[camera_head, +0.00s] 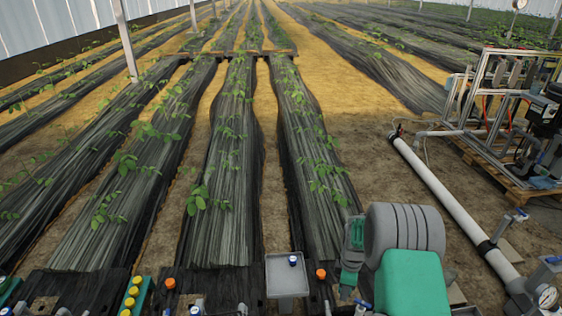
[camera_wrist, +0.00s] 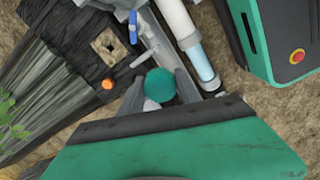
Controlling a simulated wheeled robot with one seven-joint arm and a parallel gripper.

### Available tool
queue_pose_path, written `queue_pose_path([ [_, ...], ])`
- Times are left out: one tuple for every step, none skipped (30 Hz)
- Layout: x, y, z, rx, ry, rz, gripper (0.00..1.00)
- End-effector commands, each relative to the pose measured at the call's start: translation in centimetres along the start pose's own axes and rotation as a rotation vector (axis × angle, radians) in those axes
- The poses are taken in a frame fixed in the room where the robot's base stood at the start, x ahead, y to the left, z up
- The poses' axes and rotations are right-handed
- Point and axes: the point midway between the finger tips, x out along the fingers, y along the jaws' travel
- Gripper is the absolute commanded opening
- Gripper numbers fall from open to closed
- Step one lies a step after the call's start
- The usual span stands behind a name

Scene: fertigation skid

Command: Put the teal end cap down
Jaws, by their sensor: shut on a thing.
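The teal end cap (camera_wrist: 160,86) is a round teal piece, seen face-on in the wrist view. My gripper (camera_wrist: 160,88) is shut on it, with one grey finger on each side. A small pale rounded piece shows just below the cap, between the fingers; I cannot tell what it is. The cap is above the pipework and ground, and its height over them is hard to judge. In the head view my green and grey arm stands at the lower right, and I cannot make out the cap there.
A grey tray (camera_head: 287,281) with a small blue-topped item stands front centre. Orange caps (camera_head: 321,274) and a green strip with yellow knobs (camera_head: 131,297) are nearby. A white pipe (camera_head: 440,192) runs to the skid frame (camera_head: 505,100). A blue-handled valve (camera_wrist: 133,28) is close to my gripper.

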Motion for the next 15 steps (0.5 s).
queue_pose_path([
  [-0.1,-0.9,0.1,0.098,0.000,0.000,0.01],
  [-0.2,-1.6,0.2,0.171,0.000,-0.001,0.01],
  [-0.3,-2.5,0.3,0.272,0.000,0.000,0.01],
  [-0.4,-3.2,0.4,0.349,0.000,0.000,0.01],
  [-0.6,-4.0,0.6,0.424,0.000,-0.001,0.01],
  [-0.8,-5.1,0.7,0.522,0.000,0.001,0.01],
  [-0.9,-5.9,0.8,0.593,0.000,0.000,0.01],
  [-1.2,-6.7,0.9,0.664,0.000,0.001,0.01],
  [-1.5,-7.7,1.0,0.755,0.001,0.002,0.01],
  [-1.8,-8.4,1.1,0.822,0.001,0.002,0.01],
  [-2.3,-9.0,1.2,0.887,0.002,0.003,0.01],
  [-3.2,-9.6,1.3,0.973,0.003,0.005,0.01],
  [-4.0,-10.0,1.4,1.035,0.005,0.007,0.01],
  [-4.9,-10.3,1.4,1.096,0.005,0.006,0.01],
  [-6.4,-10.5,1.4,1.169,0.007,0.008,0.01],
])
